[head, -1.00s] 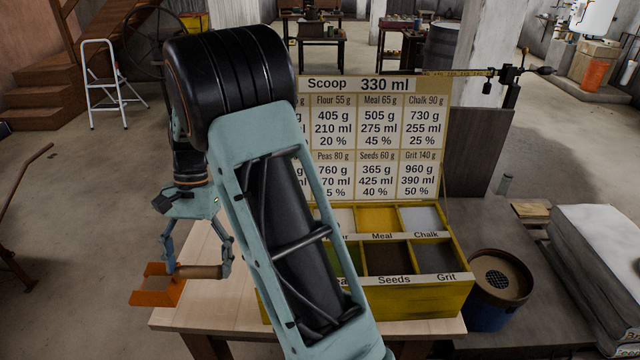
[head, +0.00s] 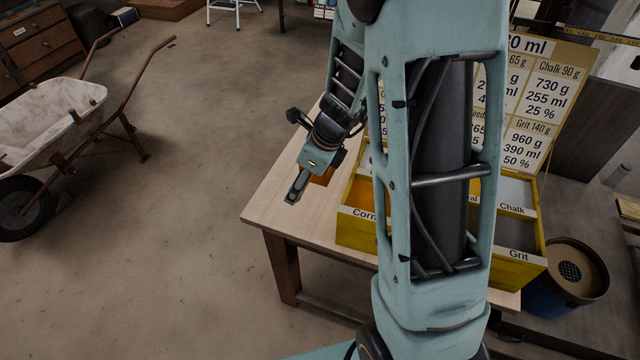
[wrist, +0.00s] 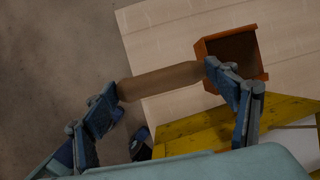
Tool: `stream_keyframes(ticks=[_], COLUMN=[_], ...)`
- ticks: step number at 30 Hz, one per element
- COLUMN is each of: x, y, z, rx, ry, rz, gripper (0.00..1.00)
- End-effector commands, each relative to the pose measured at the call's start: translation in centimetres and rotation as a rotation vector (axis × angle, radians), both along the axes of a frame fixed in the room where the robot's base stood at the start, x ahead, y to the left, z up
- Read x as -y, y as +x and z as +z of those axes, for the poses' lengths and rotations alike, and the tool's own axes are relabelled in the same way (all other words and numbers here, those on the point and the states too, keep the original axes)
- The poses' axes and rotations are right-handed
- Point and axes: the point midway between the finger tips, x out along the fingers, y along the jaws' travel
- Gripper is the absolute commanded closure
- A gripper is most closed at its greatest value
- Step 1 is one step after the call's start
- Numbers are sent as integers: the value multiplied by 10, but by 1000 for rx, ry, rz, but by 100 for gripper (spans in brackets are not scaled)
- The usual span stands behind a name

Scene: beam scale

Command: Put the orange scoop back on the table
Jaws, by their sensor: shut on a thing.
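The orange scoop (head: 323,178) shows in the head view as a small orange patch beside my gripper (head: 298,188), mostly hidden behind it. In the wrist view the scoop's orange bowl (wrist: 205,50) is over the light wooden table (wrist: 170,30), with its brown handle running left between my fingers. My gripper (wrist: 164,82) is shut on the scoop's handle, one finger at each end of it. The handle's left end reaches past the table edge. Whether the bowl touches the table (head: 272,205) cannot be told.
The yellow divided box (head: 365,232) with labelled bins stands on the table, close to the scoop in the wrist view (wrist: 190,124). A sign board (head: 540,90) rises behind it. A blue drum (head: 570,285) stands at right, a wheelbarrow (head: 60,115) at left. The table's left end is bare.

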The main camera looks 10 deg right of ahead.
Motion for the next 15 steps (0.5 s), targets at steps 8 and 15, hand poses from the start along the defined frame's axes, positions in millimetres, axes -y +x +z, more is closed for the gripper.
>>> stream_keyframes(ticks=[8,15], x=[0,0], y=[0,0], z=[-41,-73], rx=[0,0], ry=[-1,0], rz=[2,2], gripper=[55,55])
